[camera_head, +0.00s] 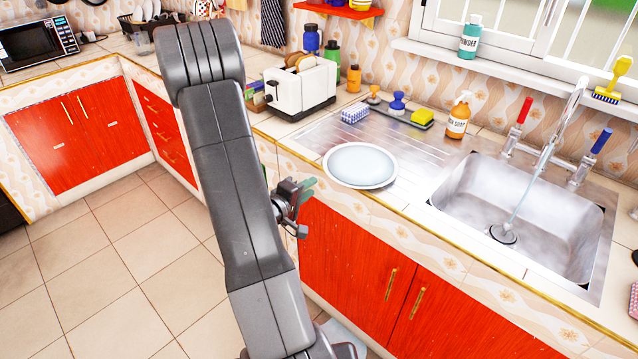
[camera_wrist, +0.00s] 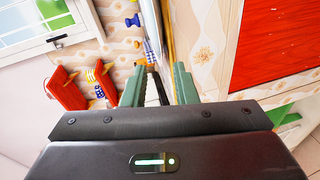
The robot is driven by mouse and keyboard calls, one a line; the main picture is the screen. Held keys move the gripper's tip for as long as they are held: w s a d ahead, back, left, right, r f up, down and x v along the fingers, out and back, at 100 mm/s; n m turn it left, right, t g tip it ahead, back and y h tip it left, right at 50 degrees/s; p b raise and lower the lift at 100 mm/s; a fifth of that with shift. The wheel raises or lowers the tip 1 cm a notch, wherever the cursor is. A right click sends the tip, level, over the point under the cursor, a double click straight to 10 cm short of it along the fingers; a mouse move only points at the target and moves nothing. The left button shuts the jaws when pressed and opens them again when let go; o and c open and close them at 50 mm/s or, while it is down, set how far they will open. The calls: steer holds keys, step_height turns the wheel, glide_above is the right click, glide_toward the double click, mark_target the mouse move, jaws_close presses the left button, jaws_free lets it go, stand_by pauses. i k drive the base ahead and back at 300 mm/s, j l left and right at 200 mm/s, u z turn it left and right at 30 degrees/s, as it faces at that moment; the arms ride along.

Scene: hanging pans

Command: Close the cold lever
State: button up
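A blue lever (camera_head: 601,141) stands on the right side of the sink faucet (camera_head: 556,125), and a red lever (camera_head: 523,110) on its left side; both stick up at a tilt. A thin stream of water runs from the spout into the steel sink (camera_head: 470,195). My gripper (camera_head: 303,188) is in front of the counter edge, left of the white plate and far from the faucet, partly hidden behind my arm. In the wrist view its two green fingers (camera_wrist: 159,70) are apart with nothing seen between them. I cannot make out the levers in that view.
A white plate (camera_head: 360,166) lies on the drainboard. A yellow brush (camera_head: 613,80) is near the blue lever. Red cabinets (camera_head: 345,262) front the counter; the floor (camera_head: 110,270) at left is clear.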

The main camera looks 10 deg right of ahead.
mark_target(590, 158)
steer(key=z, duration=2.15)
